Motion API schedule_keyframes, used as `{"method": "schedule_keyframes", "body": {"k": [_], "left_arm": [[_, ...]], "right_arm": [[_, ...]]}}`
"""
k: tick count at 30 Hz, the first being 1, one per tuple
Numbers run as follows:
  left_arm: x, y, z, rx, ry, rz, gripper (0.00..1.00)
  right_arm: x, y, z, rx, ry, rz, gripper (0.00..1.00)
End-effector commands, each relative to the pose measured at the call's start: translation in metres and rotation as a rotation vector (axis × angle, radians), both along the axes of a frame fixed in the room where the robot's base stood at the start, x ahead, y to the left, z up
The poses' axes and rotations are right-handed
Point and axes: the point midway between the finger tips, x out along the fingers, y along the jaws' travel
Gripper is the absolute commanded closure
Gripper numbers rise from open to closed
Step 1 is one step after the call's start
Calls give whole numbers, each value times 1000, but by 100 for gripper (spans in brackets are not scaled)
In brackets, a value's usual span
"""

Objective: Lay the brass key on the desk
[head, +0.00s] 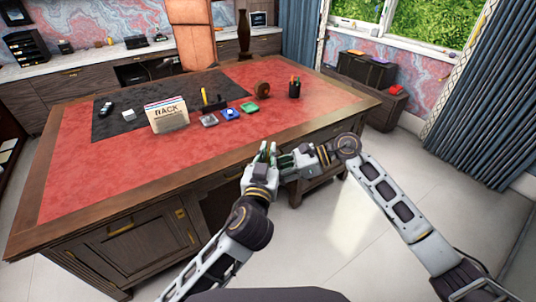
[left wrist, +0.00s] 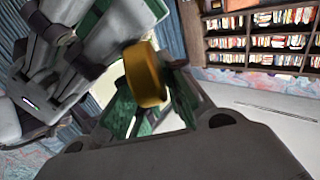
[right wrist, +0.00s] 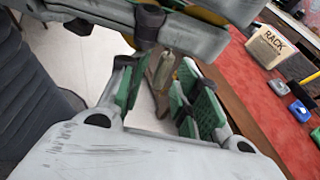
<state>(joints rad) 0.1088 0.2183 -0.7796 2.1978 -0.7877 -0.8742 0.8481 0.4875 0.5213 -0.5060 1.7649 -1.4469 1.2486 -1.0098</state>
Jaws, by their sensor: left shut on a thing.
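The brass key shows in the left wrist view as a thick gold piece (left wrist: 146,72) between the green pads of my left gripper (head: 267,153), which is shut on it. In the right wrist view a brownish-gold narrow part (right wrist: 163,70), seemingly the key's, lies between or just beyond the fingers of my right gripper (right wrist: 155,95). That gripper is open, its green pads apart; I cannot tell whether either pad touches the key. In the head view both grippers meet, nearly tip to tip, beside the front edge of the desk (head: 110,180). The key is hidden there.
The near red leather is bare. A wooden rim edges the desk.

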Motion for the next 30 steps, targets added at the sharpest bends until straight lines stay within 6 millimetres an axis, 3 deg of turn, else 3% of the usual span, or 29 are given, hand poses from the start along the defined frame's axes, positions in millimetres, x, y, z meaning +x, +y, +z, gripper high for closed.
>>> {"method": "schedule_keyframes", "body": {"k": [8, 30], "left_arm": [[0, 0, -4, 3, 7, 1, 100], [0, 0, -1, 2, 3, 0, 100]], "right_arm": [[0, -13, 9, 5, -4, 1, 66], [4, -102, 42, 0, 0, -2, 66]]}}
